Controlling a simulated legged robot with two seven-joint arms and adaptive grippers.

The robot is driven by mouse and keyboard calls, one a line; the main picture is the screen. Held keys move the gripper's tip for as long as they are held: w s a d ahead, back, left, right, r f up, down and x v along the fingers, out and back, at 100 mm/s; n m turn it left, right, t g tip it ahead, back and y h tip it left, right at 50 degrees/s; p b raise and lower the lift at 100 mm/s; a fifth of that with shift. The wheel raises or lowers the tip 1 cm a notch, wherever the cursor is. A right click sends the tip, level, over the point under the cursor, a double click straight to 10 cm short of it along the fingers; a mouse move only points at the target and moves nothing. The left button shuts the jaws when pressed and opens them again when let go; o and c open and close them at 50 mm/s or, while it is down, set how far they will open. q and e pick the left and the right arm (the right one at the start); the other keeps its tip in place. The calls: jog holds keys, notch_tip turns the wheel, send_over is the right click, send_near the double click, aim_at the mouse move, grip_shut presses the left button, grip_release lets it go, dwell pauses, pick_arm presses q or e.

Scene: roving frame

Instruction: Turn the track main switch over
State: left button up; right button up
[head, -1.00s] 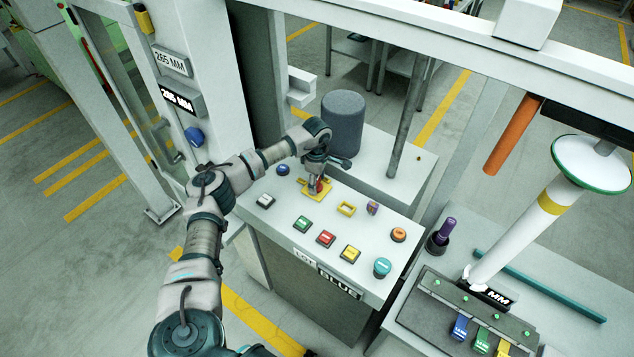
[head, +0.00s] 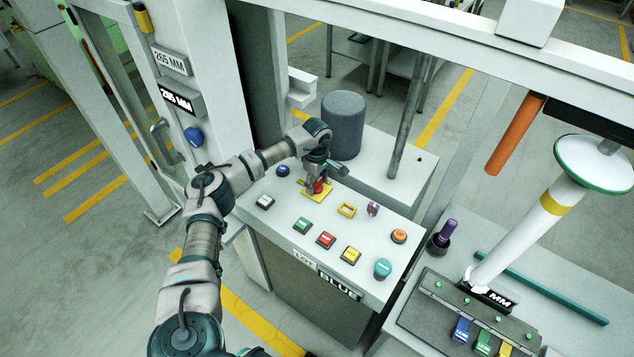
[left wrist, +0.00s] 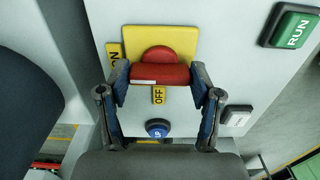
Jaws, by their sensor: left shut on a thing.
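The track main switch is a red handle (head: 319,187) on a yellow plate (head: 325,197), set in the top of a pale grey console (head: 275,220). In the left wrist view the red handle (left wrist: 160,75) lies across the yellow plate (left wrist: 180,38). An ON label (left wrist: 115,58) is at the left of the handle and an OFF label (left wrist: 158,95) below it. My left gripper (head: 318,181) points down over the switch and is shut on the handle, one finger at each end in the wrist view. My right gripper is not in view.
A grey cylinder (head: 343,125) stands behind the switch. Green (head: 302,226), red (head: 326,240) and yellow (head: 350,254) buttons sit toward the console's front. A blue button (head: 283,171) and a white button (head: 265,202) are at the left. A grey post (head: 408,115) rises behind.

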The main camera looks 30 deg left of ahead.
pick_arm(q)
jog(key=o, duration=1.1)
jog(key=shift+o, duration=0.2)
jog(key=shift+w+a, duration=0.1)
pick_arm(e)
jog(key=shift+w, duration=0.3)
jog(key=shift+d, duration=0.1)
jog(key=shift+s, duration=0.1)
pick_arm(q)
jog(key=shift+r, duration=0.35)
notch_tip(320, 180, up, 11)
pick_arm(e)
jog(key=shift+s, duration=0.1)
pick_arm(q)
jog(key=shift+a, duration=0.1)
